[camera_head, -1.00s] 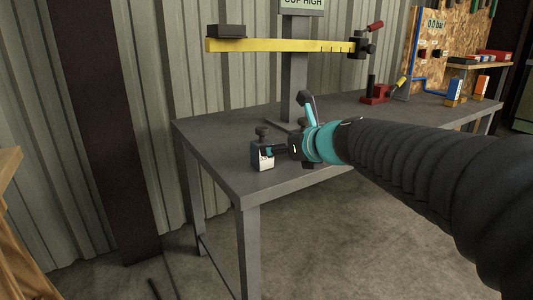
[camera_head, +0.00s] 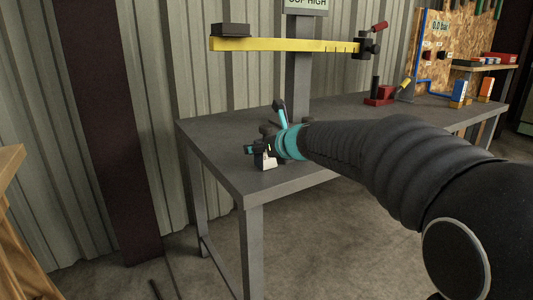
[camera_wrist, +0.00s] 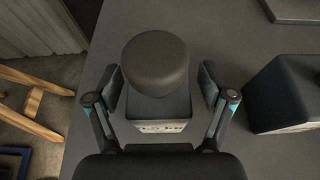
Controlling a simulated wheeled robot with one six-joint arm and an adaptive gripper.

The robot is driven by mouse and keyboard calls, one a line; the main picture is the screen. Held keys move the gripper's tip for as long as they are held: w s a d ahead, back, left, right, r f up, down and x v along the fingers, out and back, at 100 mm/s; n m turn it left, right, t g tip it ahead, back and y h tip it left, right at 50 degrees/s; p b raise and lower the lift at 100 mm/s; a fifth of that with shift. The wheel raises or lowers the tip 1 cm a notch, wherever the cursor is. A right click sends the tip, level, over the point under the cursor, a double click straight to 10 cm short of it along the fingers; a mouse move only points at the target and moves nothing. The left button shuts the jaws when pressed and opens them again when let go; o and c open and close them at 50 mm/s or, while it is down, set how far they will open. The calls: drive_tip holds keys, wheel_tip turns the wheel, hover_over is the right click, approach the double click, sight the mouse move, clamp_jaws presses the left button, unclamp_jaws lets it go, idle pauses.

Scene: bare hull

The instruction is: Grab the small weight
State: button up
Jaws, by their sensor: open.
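The small weight is a dark block with a round knob on top and a pale label on its front. In the wrist view the weight (camera_wrist: 160,108) stands upright on the grey table, between the two fingers of my gripper (camera_wrist: 160,86). The fingers are open, one on each side of the knob, with a gap visible on both sides. In the head view the weight (camera_head: 266,162) is near the table's front left corner, partly hidden by my gripper (camera_head: 260,151).
A second dark block (camera_wrist: 290,95) stands to the right in the wrist view, close to the right finger. The table (camera_head: 225,170) has its left edge near the weight. Above and behind is a yellow beam (camera_head: 290,46) on a post, with a dark block (camera_head: 231,29) on its left end.

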drive_tip(key=shift+w+a+f, duration=0.2)
drive_tip(key=shift+w+a, duration=0.1)
drive_tip(key=shift+w, duration=0.1)
drive_tip(key=shift+r, duration=0.1)
clamp_jaws()
